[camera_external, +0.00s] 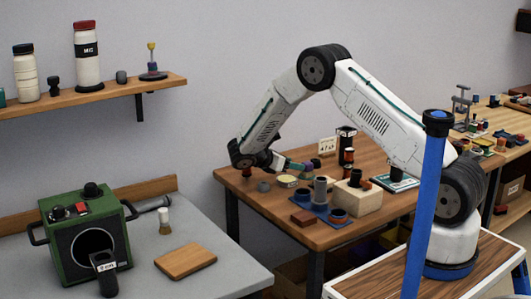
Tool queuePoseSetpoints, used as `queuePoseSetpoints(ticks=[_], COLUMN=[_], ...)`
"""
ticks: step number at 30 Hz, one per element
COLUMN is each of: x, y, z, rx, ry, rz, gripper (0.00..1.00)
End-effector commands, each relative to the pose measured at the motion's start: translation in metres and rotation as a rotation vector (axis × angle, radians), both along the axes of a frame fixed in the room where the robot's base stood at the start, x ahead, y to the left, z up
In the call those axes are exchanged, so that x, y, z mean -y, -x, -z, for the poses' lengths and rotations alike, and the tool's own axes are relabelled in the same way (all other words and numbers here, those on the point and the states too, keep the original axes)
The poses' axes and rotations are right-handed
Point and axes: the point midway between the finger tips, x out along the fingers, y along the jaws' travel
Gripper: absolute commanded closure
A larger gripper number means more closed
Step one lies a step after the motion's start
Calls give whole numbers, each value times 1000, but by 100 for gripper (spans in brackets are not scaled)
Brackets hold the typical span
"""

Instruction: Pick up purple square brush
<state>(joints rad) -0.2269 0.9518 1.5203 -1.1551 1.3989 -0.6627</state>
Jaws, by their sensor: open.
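My arm reaches over the wooden table (283,225) and bends down at the wrist near its left end. My gripper (299,166) appears small beyond the wrist, pointing right, low over the back of the table. It is open. A small purple item (316,163) shows right at the gripper's end. It is too small to tell whether it is the square brush, or whether it touches the fingers. No other purple brush can be made out.
Close by stand a blue tray (318,213) with dark cups, a grey cylinder (320,190), a pale block (356,198), a reddish-brown block (303,218) and a black canister (346,137). A green box (85,240) and wooden board (186,261) occupy the grey table at left.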

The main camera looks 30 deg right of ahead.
Motion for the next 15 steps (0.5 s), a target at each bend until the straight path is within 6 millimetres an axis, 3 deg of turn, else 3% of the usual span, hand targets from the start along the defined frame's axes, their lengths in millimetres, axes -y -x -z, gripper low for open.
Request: queuePoseSetpoints(ticks=[15], x=[59], y=[7], z=[22], rx=[0], ry=[-1], rz=[5], gripper=[44])
